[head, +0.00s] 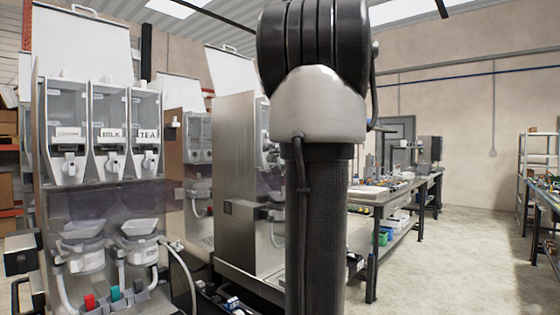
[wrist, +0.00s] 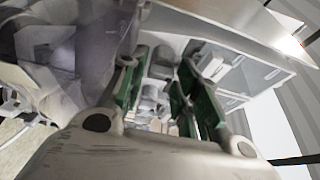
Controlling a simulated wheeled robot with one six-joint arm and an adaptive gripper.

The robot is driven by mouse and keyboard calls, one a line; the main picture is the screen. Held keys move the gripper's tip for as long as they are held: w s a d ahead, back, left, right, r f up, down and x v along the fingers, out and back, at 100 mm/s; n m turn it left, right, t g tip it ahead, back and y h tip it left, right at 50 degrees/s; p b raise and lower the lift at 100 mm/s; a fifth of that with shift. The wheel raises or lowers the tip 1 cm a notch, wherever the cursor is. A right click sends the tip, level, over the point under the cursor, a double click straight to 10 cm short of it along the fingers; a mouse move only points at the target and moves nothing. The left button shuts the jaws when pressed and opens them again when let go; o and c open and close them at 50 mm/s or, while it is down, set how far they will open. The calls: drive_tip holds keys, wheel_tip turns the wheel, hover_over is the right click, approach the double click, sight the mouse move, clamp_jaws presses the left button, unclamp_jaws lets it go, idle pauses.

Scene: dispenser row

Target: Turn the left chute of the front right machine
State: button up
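My gripper (wrist: 160,70) shows in the wrist view with two green-padded fingers spread apart and nothing clearly held between them. Grey rounded parts (wrist: 150,92) and pale box-like canisters (wrist: 238,78) show beyond the fingers; I cannot tell which chute is which or whether a finger touches one. In the head view a machine with a steel side panel (head: 235,165) stands near the middle, its front mostly hidden by my arm. A nearer machine at left has three clear canisters (head: 107,110) with white chutes (head: 112,162) below; two labels read MILK and TEA. My gripper is hidden there.
Below the left machine's canisters are white funnels (head: 82,229), hoses and a tray (head: 120,302) with coloured pieces. A workbench (head: 380,194) stands behind my arm, with shelving (head: 536,165) at far right. Bare floor (head: 450,250) lies between them.

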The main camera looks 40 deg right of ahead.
drive_tip(key=shift+o, duration=0.8)
drive_tip(key=shift+f, duration=0.1)
